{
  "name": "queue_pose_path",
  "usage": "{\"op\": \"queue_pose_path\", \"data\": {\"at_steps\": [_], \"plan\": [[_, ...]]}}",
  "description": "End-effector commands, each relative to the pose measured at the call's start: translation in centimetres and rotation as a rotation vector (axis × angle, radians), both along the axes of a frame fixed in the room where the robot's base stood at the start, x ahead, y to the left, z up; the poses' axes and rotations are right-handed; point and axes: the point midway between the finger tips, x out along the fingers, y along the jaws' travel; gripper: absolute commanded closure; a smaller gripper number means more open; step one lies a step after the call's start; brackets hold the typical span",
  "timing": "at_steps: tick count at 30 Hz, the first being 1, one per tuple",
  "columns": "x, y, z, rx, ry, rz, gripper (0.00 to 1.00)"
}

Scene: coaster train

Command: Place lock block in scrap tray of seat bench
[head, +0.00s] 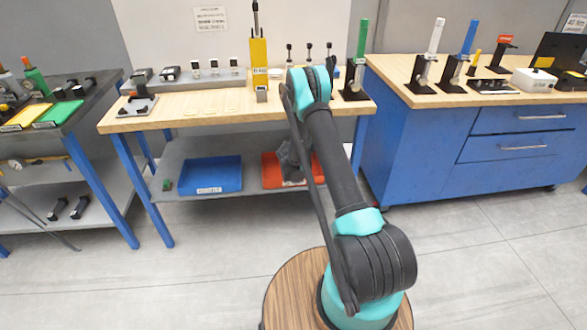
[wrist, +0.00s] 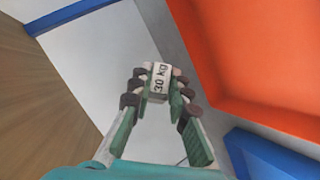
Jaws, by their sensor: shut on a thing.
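My gripper (wrist: 160,85) is shut on a small block (wrist: 159,77), which I take to be the lock block. Its white label reads "30 kg". In the head view my gripper (head: 292,165) is low, in front of the bench's lower shelf, partly behind my arm; the block is too small to make out there. The red tray (head: 272,172), which I take to be the scrap tray, lies on that lower shelf. In the wrist view the red tray (wrist: 262,108) fills the upper right, beside the block. The block does not appear over the tray's inside in that view.
A blue tray (head: 209,176) lies left of the red one on the same shelf (head: 195,148). The wooden bench top (head: 185,113) is above the shelf. A blue drawer cabinet (head: 430,155) stands at right and another bench at left. The grey floor (head: 190,275) in front is clear.

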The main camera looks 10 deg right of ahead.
Motion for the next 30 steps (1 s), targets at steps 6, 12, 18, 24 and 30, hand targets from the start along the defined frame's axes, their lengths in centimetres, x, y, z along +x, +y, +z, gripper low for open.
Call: {"op": "queue_pose_path", "data": {"at_steps": [6,12,18,24,30], "plan": [[0.0,0.0,-5.2,0.000,0.000,0.000,1.00],[0.0,0.0,-8.6,0.000,0.001,0.000,1.00],[0.0,0.0,-9.7,0.000,0.001,0.000,1.00],[0.0,0.0,-11.9,0.000,0.001,0.000,1.00],[0.0,0.0,-13.3,0.000,0.001,0.000,1.00]]}}
